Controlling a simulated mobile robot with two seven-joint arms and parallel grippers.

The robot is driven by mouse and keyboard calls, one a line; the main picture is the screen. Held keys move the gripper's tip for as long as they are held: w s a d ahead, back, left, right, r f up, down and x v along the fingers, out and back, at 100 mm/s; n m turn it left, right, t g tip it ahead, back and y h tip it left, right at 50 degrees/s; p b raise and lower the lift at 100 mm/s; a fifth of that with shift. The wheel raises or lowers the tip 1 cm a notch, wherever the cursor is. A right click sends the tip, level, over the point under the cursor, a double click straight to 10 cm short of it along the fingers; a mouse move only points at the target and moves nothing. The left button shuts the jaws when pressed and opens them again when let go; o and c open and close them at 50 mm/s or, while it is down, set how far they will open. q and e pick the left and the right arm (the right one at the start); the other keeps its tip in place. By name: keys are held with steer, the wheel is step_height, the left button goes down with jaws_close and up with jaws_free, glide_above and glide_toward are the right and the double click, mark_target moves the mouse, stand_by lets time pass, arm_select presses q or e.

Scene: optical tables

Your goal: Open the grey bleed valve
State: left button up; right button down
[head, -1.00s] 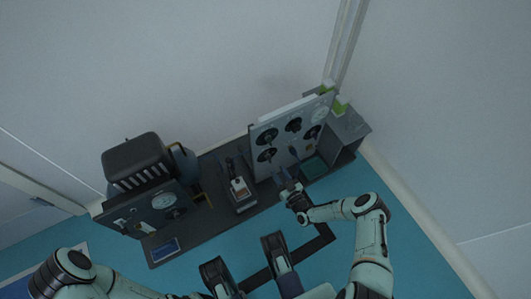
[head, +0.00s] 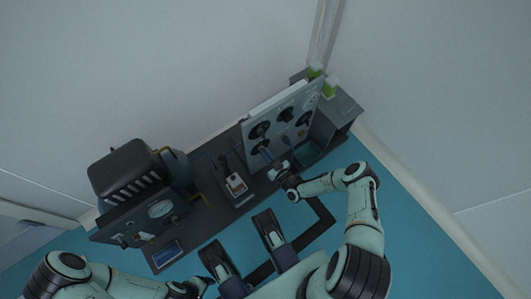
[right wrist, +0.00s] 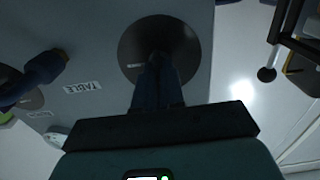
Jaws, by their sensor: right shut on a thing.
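An upright grey valve panel (head: 272,118) with several dark round discs stands right of centre in the head view. My right gripper (head: 272,160) is at the panel's lower edge. In the right wrist view its dark blue fingers (right wrist: 157,78) are shut on a valve handle in front of a dark disc (right wrist: 160,40). The fingers hide most of that handle, so its colour and angle cannot be told. A blue lever (right wrist: 38,72) shows to the left, near a "TABLE" label (right wrist: 82,88). My left gripper (head: 193,287) is low in the head view, its jaws unclear.
A dark unit with a dial (head: 160,208) stands on the left of the dark bench. A small device with a pale top (head: 236,186) sits between it and the panel. Green-and-white items (head: 329,88) stand by the panel's right end. Blue floor (head: 425,240) is clear at right.

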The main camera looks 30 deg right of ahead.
stand_by(0.4)
steer(key=m, duration=1.3)
steer(key=shift+w+d+m, duration=0.1)
steer(key=shift+d+m, duration=0.1)
steer(key=shift+m, duration=0.2)
steer(key=shift+f+m, duration=0.1)
steer(key=shift+m, duration=1.9)
steer(key=c, duration=1.2)
jaws_free()
steer(key=shift+w, duration=0.1)
steer(key=shift+c, duration=0.2)
steer(key=shift+s+f, duration=0.1)
steer(key=shift+s, duration=0.1)
